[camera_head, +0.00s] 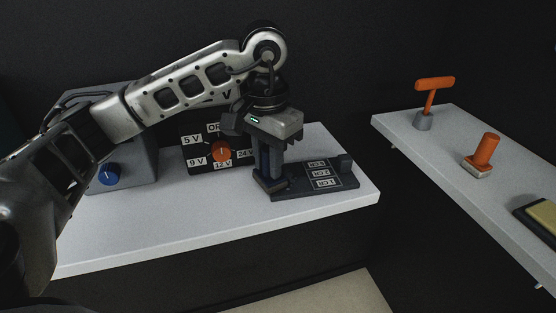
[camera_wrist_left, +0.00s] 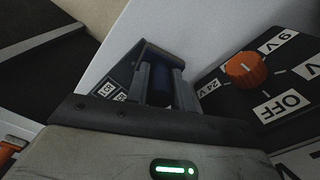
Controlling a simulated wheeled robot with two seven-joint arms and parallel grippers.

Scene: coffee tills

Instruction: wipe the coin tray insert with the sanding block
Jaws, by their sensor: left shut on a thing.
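My left gripper (camera_head: 269,180) is over the left end of a black labelled base on the left counter. It is shut on a dark blue upright handle, which shows between the fingers in the left wrist view (camera_wrist_left: 161,84). I cannot tell whether the handle is fixed to the base. A block with an orange grip (camera_head: 484,150) and grey foot, possibly the sanding block, stands on the right counter, away from the gripper. A yellowish slab (camera_head: 545,213) in a dark tray, possibly the coin tray insert, is cut off at the right edge. My right gripper is out of view.
The black labelled base (camera_head: 335,180) has several label plates and a raised right end. Behind it stands a panel with an orange voltage dial (camera_head: 221,151). A grey box with a blue knob (camera_head: 109,174) is at left. An orange T-handle (camera_head: 435,84) stands on the right counter (camera_head: 445,130).

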